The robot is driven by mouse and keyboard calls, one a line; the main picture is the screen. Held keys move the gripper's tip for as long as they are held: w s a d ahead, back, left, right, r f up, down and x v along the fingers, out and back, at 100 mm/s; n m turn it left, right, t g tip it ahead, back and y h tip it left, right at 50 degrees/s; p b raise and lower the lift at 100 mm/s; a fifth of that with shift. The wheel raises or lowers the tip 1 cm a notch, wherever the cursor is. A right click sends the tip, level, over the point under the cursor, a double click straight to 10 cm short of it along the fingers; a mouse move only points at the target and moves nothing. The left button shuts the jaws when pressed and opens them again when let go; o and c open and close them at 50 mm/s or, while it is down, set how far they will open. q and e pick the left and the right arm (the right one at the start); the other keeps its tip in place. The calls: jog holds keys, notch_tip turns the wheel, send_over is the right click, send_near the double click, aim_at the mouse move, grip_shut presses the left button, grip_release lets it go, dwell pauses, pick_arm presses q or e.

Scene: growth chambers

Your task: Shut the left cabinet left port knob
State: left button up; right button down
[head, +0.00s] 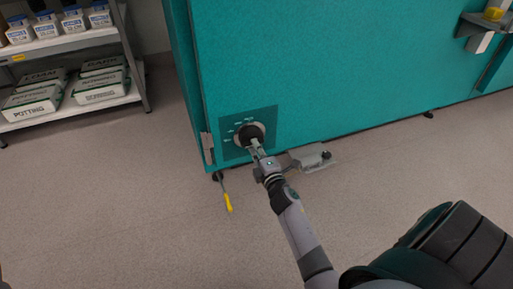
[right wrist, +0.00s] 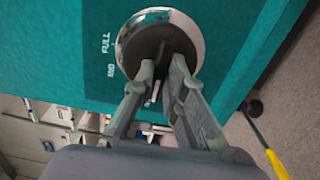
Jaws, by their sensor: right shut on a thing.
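The left port knob (head: 245,131) is a round dark dial with a silver rim, on a dark teal panel low on the teal cabinet (head: 300,70). In the right wrist view the knob (right wrist: 143,46) fills the upper middle, with the printed words "MID" and "FULL" to its left. My right gripper (head: 256,147) reaches the knob from below. Its two fingers (right wrist: 163,72) are closed on the dark grip bar in the middle of the dial. The fingers hide part of the dial face, so its exact setting is hard to read. My left gripper is not in view.
A grey bracket-like part (head: 309,158) with a black knob sticks out low, right of my gripper. A yellow-handled tool (head: 228,202) is by the cabinet's left corner.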

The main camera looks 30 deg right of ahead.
jog(key=c, duration=1.6)
grip_release()
jog(key=shift+c, duration=0.2)
jog(key=v, duration=1.2)
